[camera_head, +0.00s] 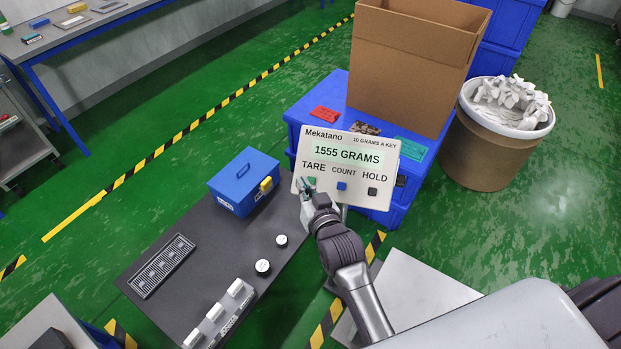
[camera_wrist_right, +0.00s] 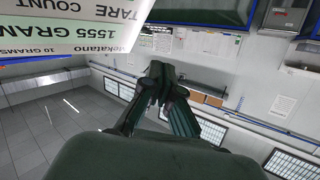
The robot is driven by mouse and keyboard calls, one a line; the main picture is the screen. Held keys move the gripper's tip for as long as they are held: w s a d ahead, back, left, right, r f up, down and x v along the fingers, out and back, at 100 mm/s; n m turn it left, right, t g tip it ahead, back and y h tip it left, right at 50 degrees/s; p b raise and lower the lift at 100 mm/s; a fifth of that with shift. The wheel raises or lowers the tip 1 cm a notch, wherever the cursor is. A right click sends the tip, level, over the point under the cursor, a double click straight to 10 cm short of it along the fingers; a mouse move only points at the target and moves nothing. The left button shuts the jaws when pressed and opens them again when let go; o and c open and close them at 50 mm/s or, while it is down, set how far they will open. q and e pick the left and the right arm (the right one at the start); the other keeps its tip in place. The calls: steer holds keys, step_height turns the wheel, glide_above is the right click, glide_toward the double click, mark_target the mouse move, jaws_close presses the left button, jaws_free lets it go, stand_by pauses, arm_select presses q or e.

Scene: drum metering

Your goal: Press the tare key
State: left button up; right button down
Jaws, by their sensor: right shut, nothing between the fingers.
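The white panel of the scale (camera_head: 345,155) reads 1555 GRAMS, with the labels TARE, COUNT and HOLD. A small green tare key (camera_head: 312,181) shows under TARE, partly hidden by my right gripper (camera_head: 304,186). A blue key (camera_head: 342,186) is under COUNT and a black key (camera_head: 372,191) under HOLD. My right gripper is shut and empty, its fingertips at the panel's lower left beside the tare key; I cannot tell whether they touch it. In the right wrist view, the panel (camera_wrist_right: 60,30) is upside down at upper left of the closed fingertips (camera_wrist_right: 158,82). My left gripper is not in view.
A dark bench (camera_head: 215,262) holds a blue box (camera_head: 232,196), a grey tray (camera_head: 162,266) and several small weights. Behind the panel, blue crates (camera_head: 318,108) carry a cardboard box (camera_head: 405,70). A brown drum (camera_head: 478,150) with white pieces stands right.

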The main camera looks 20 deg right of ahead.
mark_target(311, 181)
steer(key=w+d+f+b, duration=0.3)
steer(key=w+f+b, duration=0.2)
steer(key=f+b, duration=0.1)
steer(key=shift+w+d+b, duration=0.15)
steer(key=shift+b, duration=0.5)
steer(key=shift+f, duration=0.15)
stand_by(1.1)
steer(key=shift+w+d+f, duration=0.15)
steer(key=shift+w+f, duration=0.1)
steer(key=shift+w+d+f, duration=0.15)
steer(key=shift+f, duration=0.15)
stand_by(0.7)
steer(key=shift+r, duration=0.1)
steer(key=shift+s+a+r+p, duration=0.3)
steer(key=shift+s+r+p, duration=0.25)
steer(key=shift+p, duration=0.1)
